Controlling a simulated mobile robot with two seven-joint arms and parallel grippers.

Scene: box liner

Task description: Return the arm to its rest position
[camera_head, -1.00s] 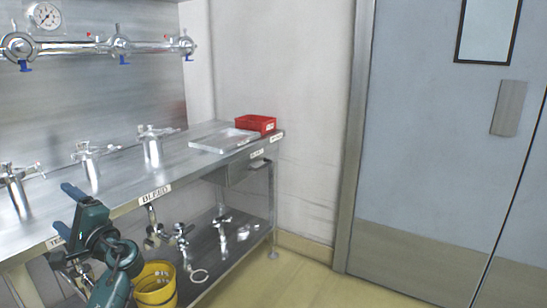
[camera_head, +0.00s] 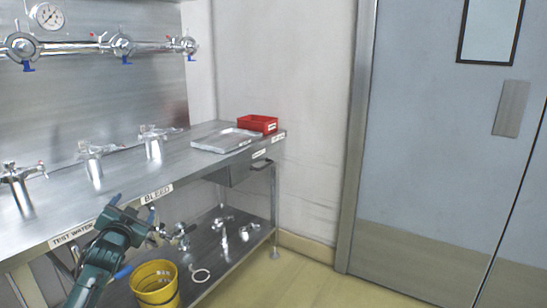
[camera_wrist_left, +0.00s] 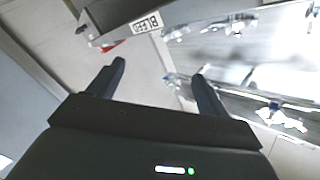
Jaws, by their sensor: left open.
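My left gripper (camera_head: 133,208) is open and empty in front of the front edge of the steel bench (camera_head: 190,168), beside the "BLEED" label (camera_head: 158,194). In the left wrist view its two fingers (camera_wrist_left: 159,72) stand apart with nothing between them. The same label shows in the left wrist view (camera_wrist_left: 146,23) beyond the fingers. My teal left arm comes up from the bottom left of the head view. My right gripper does not show.
A yellow bucket (camera_head: 155,284) stands beside my arm. Several metal valves stand on the bench top and lower shelf (camera_head: 215,247). A metal tray (camera_head: 226,140) and red bin (camera_head: 258,124) sit at the far end. Floor (camera_head: 310,285) toward the door (camera_head: 430,160) is clear.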

